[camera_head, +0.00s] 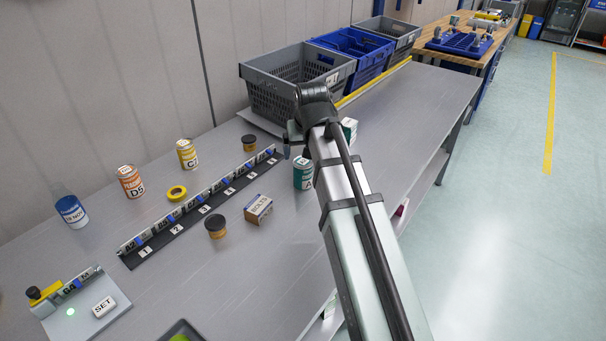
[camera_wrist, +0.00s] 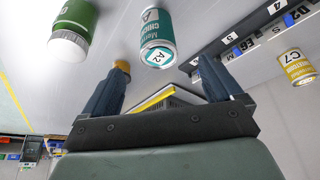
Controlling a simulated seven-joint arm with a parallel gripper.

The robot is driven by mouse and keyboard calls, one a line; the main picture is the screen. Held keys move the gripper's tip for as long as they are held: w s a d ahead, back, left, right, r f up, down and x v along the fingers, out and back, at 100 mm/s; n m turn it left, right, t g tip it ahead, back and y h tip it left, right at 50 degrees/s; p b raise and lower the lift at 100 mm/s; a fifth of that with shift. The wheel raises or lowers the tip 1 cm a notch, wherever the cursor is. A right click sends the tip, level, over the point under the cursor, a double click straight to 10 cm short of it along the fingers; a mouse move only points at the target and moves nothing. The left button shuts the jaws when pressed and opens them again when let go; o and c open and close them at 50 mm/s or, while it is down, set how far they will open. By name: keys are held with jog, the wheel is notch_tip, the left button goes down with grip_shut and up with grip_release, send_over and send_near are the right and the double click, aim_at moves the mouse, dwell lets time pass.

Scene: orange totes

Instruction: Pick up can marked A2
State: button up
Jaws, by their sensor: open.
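The teal can marked A2 (camera_wrist: 157,40) shows in the wrist view just beyond my fingertips, with its white A2 label facing the camera. In the head view a teal can (camera_head: 303,174) stands on the bench, left of my arm, with only an A readable. My gripper (camera_wrist: 163,66) is open, its two dark fingers spread with nothing held between them. The can is near the gap between the fingertips but apart from them. In the head view my arm hides much of the gripper.
A green container with a white end (camera_wrist: 76,30) is left of the can in the wrist view. A long numbered rack (camera_head: 200,207), a BOLTS box (camera_head: 259,208), a yellow can (camera_head: 187,154) and an orange D5 can (camera_head: 131,182) stand leftward. A grey crate (camera_head: 270,97) is behind.

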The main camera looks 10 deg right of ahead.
aim_at(303, 164)
jog(key=x, duration=0.7)
jog(key=shift+w+f, duration=0.15)
jog(key=shift+w+x, duration=0.1)
jog(key=shift+x, duration=1.25)
jog(key=shift+w+x, duration=0.15)
jog(key=shift+x, duration=1.2)
jog(key=shift+d, duration=0.15)
jog(key=c, duration=1.3)
jog(key=shift+r, duration=0.25)
